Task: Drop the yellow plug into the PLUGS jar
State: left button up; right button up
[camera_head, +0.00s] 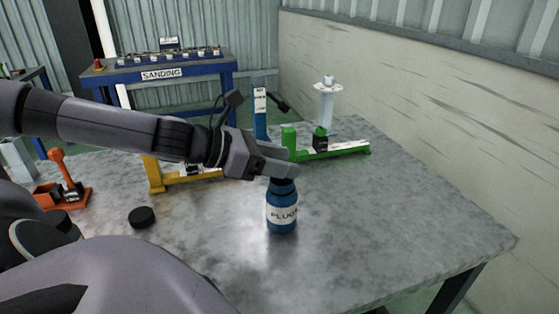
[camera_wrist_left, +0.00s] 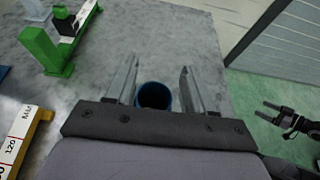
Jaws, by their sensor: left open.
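The blue PLUGS jar (camera_head: 282,214) stands upright on the grey table. My left gripper (camera_head: 292,168) is directly above it and hides part of its top. In the left wrist view the open mouth of the jar (camera_wrist_left: 154,96) shows between the two spread fingers of my left gripper (camera_wrist_left: 159,88), which holds nothing. The inside of the jar looks dark. I see no yellow plug in either view. What looks like my right gripper (camera_wrist_left: 277,113) is off to the right over the green floor, its fingers apart and empty.
A black round cap (camera_head: 141,217) lies left of the jar. Behind are a green fixture (camera_head: 335,152), a yellow gauge (camera_head: 155,176) and a white spool stand (camera_head: 326,105). An orange clamp (camera_head: 63,187) is at the left. The table right of the jar is clear.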

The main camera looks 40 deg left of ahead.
pick_arm(q)
notch_tip(320, 180, up, 6)
jog(key=p, duration=0.4)
dwell(0.4)
